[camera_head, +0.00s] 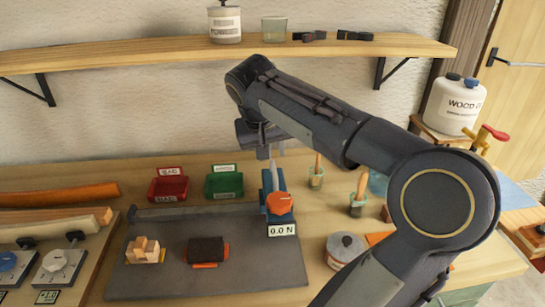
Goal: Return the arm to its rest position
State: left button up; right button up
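My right arm comes in from the lower right and bends across the picture. Its dark gripper (265,150) points down above the far part of the bench, over a blue gauge (277,190) with an orange knob and a "0.0 N" display. A thin pale piece (272,177) stands upright between gripper and gauge; I cannot tell which it belongs to. The fingers are too small and dark to tell whether they are open. My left gripper is not in view.
A grey mat (165,275) carries a small wooden block piece (145,250) and a dark brown block (207,250). Red (168,188) and green (224,184) bins stand behind. Brush pots and a lidded tin (346,250) are right. A shelf (140,54) runs above.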

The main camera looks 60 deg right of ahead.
jog(key=shift+r, duration=0.15)
dwell(0.4)
jog(key=s+a+f+n+t+y, duration=0.1)
jog(key=s+a+f+n+y, duration=0.1)
jog(key=a, duration=0.7)
jog(key=s+a+f+n+t+y, duration=0.2)
jog(key=a+f+n+y, duration=0.1)
jog(key=a+f, duration=0.4)
jog(key=s+a+f+n+t+y, duration=0.1)
jog(key=a+f, duration=0.4)
jog(key=a, duration=0.7)
jog(key=s+n+y, duration=0.1)
jog(key=s+y, duration=0.1)
jog(key=shift+f+n+y, duration=0.2)
jog(key=shift+n+y, duration=0.1)
jog(key=shift+n, duration=0.1)
jog(key=shift+s+t, duration=0.15)
jog(key=shift+t, duration=0.15)
